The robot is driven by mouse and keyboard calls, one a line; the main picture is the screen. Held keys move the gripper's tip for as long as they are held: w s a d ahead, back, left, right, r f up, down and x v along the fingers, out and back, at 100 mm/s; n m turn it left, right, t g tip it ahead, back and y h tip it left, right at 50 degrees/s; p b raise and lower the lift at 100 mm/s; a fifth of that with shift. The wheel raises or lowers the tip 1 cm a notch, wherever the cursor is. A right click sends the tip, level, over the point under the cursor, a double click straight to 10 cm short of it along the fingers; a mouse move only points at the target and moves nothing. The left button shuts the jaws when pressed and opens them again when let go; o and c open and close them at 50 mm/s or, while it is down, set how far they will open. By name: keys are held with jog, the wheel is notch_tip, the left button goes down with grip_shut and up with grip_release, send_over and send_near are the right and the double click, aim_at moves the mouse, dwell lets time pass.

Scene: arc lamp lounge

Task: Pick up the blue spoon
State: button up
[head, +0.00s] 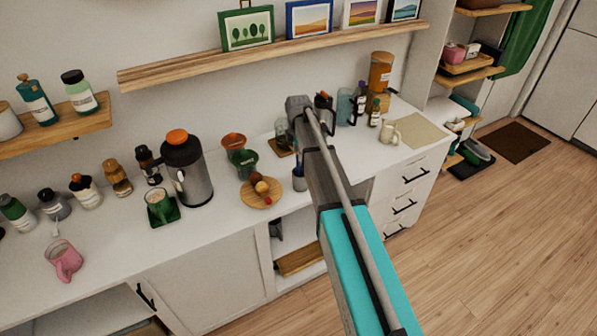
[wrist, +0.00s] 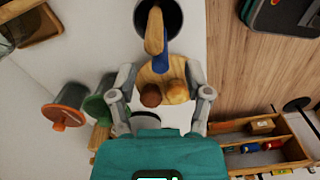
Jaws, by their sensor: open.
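The blue spoon (wrist: 163,58) shows in the wrist view as a short blue strip beside a wooden utensil (wrist: 154,32). Both stick up from a dark round cup (wrist: 174,17) at the top of that view. In the head view the grey cup (head: 299,183) stands on the white counter, with a little blue showing at its mouth. My gripper (wrist: 161,95) is open and empty, its fingers spread above the counter. The spoon appears just ahead of the gap between them, apart from both. In the head view my arm hides most of the gripper.
A round wooden board (head: 262,201) with several round items lies left of the cup. Orange (head: 233,141) and green (head: 243,162) cups stand behind it. Counter space at the front left is partly clear.

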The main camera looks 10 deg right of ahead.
aim_at(298, 172)
jog(key=shift+f+b, duration=2.55)
jog(key=shift+f, duration=0.05)
jog(key=shift+c, duration=0.3)
grip_shut()
